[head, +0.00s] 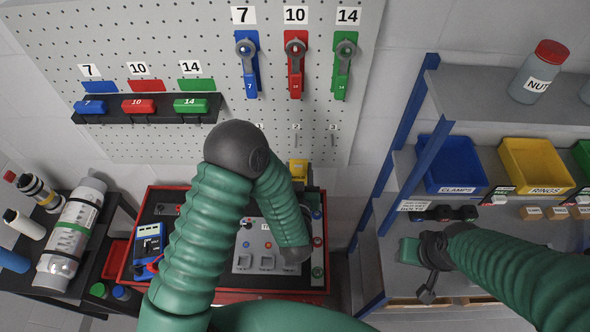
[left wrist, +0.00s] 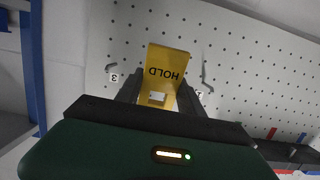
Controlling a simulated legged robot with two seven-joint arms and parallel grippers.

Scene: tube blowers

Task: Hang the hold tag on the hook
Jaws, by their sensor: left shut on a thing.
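The yellow hold tag (left wrist: 167,65) is in the left wrist view, its HOLD lettering upside down and a pale opening near its lower end. My left gripper (left wrist: 158,98) is shut on it, one dark finger on each side. In the head view the tag (head: 298,170) shows as a small yellow piece below the numbered hooks; my forearm hides much of the left gripper. The hook labelled 3 (left wrist: 113,76) and another hook (left wrist: 206,76) flank the tag in the wrist view. Whether the tag touches a hook cannot be told. My right gripper (head: 427,292) is by the right shelf; its jaws are unclear.
A red-edged bench (head: 140,255) with a control panel is below. The right shelf unit (head: 470,95) holds a blue bin (head: 452,165) and a yellow bin (head: 538,165).

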